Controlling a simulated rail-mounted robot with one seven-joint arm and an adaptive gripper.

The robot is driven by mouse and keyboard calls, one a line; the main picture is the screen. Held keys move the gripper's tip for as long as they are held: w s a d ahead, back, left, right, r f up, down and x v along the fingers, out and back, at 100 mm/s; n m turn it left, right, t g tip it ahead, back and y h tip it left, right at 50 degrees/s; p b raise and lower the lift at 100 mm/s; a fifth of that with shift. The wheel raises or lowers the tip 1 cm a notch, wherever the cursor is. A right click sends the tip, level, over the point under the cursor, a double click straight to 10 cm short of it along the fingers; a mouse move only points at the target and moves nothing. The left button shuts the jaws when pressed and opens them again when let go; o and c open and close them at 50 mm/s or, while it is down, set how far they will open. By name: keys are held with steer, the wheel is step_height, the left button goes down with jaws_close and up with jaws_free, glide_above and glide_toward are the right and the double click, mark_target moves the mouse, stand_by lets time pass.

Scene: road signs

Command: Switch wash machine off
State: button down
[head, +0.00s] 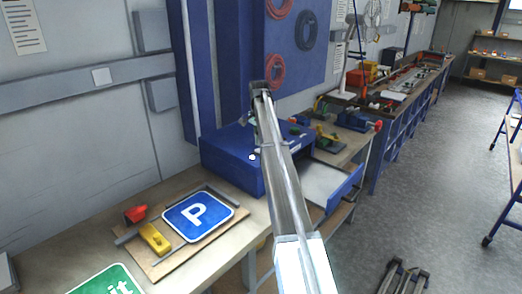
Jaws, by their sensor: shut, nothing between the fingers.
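A blue box-shaped machine (226,152) stands on the workbench in the middle, partly hidden behind my arm; I take it for the wash machine. A small white spot (252,157) shows on its near upper edge, just left of my arm; I cannot tell if it is the switch. My silver arm reaches up from the bottom across the machine. My gripper (258,86), small and dark at the arm's far end, appears shut and empty, in front of the blue wall panel. Its fingers are hard to make out. No contact with the machine is visible.
A blue P sign (198,215) lies on a board with a yellow tool (154,238) and a red tool (136,213) beside it. A green sign (108,282) lies at the bottom left. Several tools stand behind the machine. Open grey floor (440,190) is at the right.

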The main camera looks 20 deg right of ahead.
mark_target(259, 150)
steer(key=shift+f+b, duration=0.4)
steer(key=shift+f, duration=1.2)
stand_by(1.0)
steer(key=shift+r, duration=0.1)
steer(key=shift+r+p, duration=1.6)
steer(key=shift+r, duration=1.8)
